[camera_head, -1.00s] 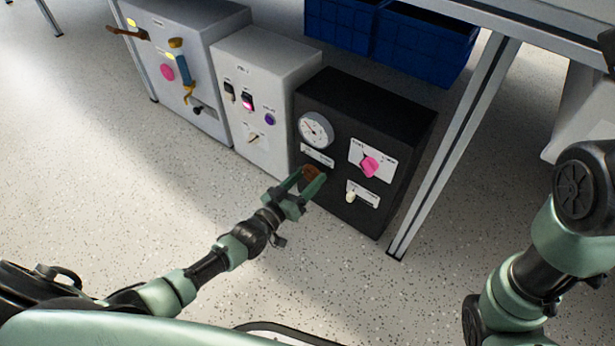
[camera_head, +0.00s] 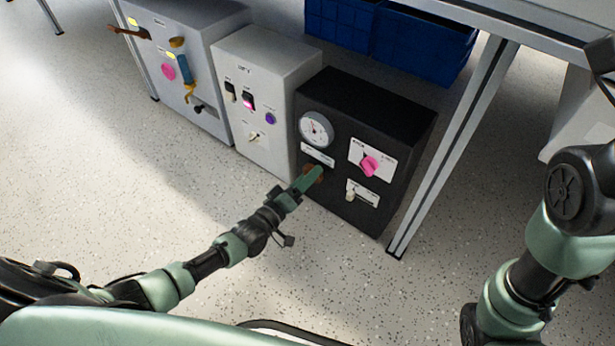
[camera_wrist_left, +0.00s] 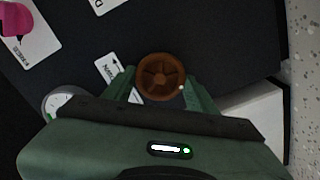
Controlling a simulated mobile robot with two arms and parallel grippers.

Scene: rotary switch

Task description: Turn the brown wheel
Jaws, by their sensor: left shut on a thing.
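The brown wheel (camera_wrist_left: 161,77) is a round spoked knob on the front of the black box (camera_head: 373,108), below its white gauge. In the head view the wheel (camera_head: 307,178) is partly hidden by my left gripper (camera_head: 311,177). In the left wrist view my left gripper (camera_wrist_left: 160,88) has one finger on either side of the wheel and is shut on it. The left hand is rolled so that one finger covers most of the other in the head view. My right arm is at the right edge of the head view; its gripper is not visible.
The black box also bears a gauge (camera_head: 316,129), a pink knob (camera_head: 369,164) and a pale switch (camera_head: 352,194). A white box (camera_head: 262,60) and a grey box (camera_head: 200,25) stand to its left. A table leg (camera_head: 455,150) rises at right. Blue crates (camera_head: 425,45) are behind.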

